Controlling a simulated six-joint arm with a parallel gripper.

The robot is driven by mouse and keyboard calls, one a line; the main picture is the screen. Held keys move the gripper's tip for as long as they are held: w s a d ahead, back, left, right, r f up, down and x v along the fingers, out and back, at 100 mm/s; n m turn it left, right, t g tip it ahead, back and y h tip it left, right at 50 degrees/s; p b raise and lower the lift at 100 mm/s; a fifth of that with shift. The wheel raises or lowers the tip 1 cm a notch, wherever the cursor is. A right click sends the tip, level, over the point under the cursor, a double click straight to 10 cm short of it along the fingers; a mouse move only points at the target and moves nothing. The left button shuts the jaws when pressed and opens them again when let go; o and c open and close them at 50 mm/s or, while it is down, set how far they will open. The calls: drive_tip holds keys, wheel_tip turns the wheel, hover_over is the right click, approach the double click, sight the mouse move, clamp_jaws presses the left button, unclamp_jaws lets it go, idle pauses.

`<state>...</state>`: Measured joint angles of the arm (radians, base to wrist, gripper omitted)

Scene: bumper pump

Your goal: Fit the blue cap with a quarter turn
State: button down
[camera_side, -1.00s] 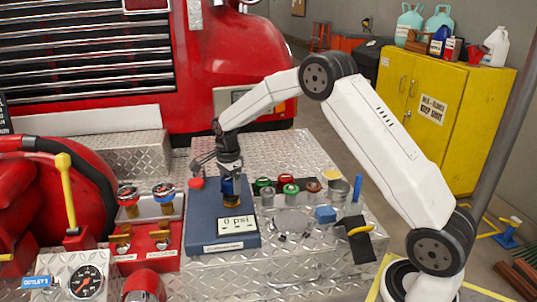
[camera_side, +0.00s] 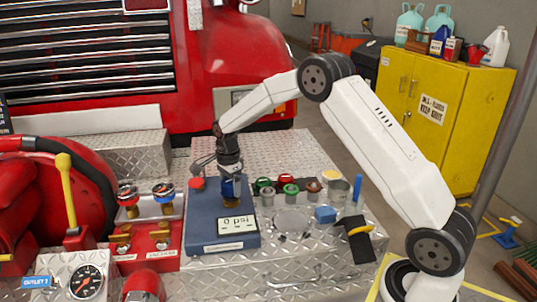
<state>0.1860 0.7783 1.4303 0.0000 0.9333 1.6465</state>
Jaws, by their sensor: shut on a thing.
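My gripper (camera_side: 231,174) points straight down over the blue test box (camera_side: 205,222). It is shut on the blue cap (camera_side: 232,187), which shows only as a small blue band under the jaws. The box's display (camera_side: 237,226) reads 0 psi.
Green, red and brown caps (camera_side: 290,189) stand right of the box, near a metal cup (camera_side: 338,190) and a blue block (camera_side: 325,214). A red knob (camera_side: 196,184) sits at the box's back left. Gauges and valves (camera_side: 163,193) stand to the left.

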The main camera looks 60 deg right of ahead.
drive_tip(key=shift+f, duration=0.2)
idle(0.3)
idle(0.3)
drive_tip(key=shift+r+m, duration=0.1)
drive_tip(key=shift+m, duration=2.5)
drive_tip(key=shift+m, duration=0.7)
drive_tip(key=shift+w+m, duration=0.1)
drive_tip(key=shift+m, duration=1.8)
